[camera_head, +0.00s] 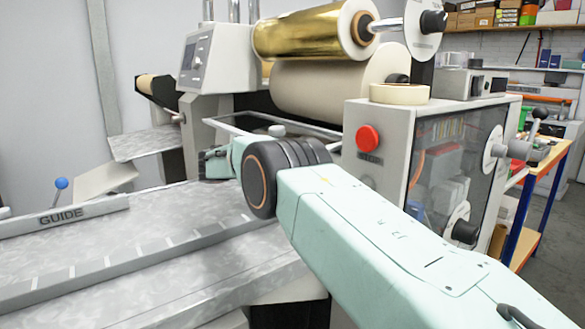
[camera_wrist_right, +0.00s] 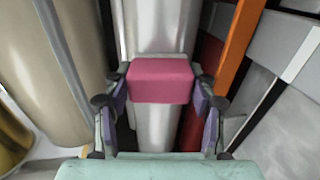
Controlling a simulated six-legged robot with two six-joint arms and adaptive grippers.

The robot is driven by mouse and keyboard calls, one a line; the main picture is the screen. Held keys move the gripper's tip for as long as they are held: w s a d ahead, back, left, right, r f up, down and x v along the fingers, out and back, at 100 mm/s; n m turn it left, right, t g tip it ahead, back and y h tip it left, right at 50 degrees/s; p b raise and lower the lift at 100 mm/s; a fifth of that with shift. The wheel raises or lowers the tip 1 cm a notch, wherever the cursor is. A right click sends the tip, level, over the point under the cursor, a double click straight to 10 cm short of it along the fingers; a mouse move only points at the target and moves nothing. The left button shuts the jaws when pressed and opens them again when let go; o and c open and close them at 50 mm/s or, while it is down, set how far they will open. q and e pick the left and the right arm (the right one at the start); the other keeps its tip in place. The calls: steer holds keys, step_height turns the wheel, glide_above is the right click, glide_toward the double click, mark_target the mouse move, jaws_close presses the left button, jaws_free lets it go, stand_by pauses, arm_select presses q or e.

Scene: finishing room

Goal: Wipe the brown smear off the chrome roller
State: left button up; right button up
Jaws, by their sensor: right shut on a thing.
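My right gripper (camera_head: 215,163) reaches in over the left side of the machine in the head view. In the right wrist view my right gripper (camera_wrist_right: 160,88) is shut on a pink block (camera_wrist_right: 160,80), held between its two fingers. The block lies in front of the chrome roller (camera_wrist_right: 156,126), which runs up and down the picture and shows above and below the block. It looks close to or against the roller; contact cannot be told. I see no brown smear; the block covers part of the roller. My left gripper is not in view.
A cream roll (camera_wrist_right: 50,70) stands left of the fingers and an orange bar (camera_wrist_right: 241,40) to the right. In the head view a gold foil roll (camera_head: 305,32) hangs above, the control box with a red button (camera_head: 368,138) is to the right, and the feed table (camera_head: 150,235) is bare.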

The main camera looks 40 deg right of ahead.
steer(key=shift+r, duration=0.1)
steer(key=shift+p+v, duration=0.45)
steer(key=shift+v, duration=2.5)
steer(key=v, duration=0.3)
steer(key=shift+d, duration=0.1)
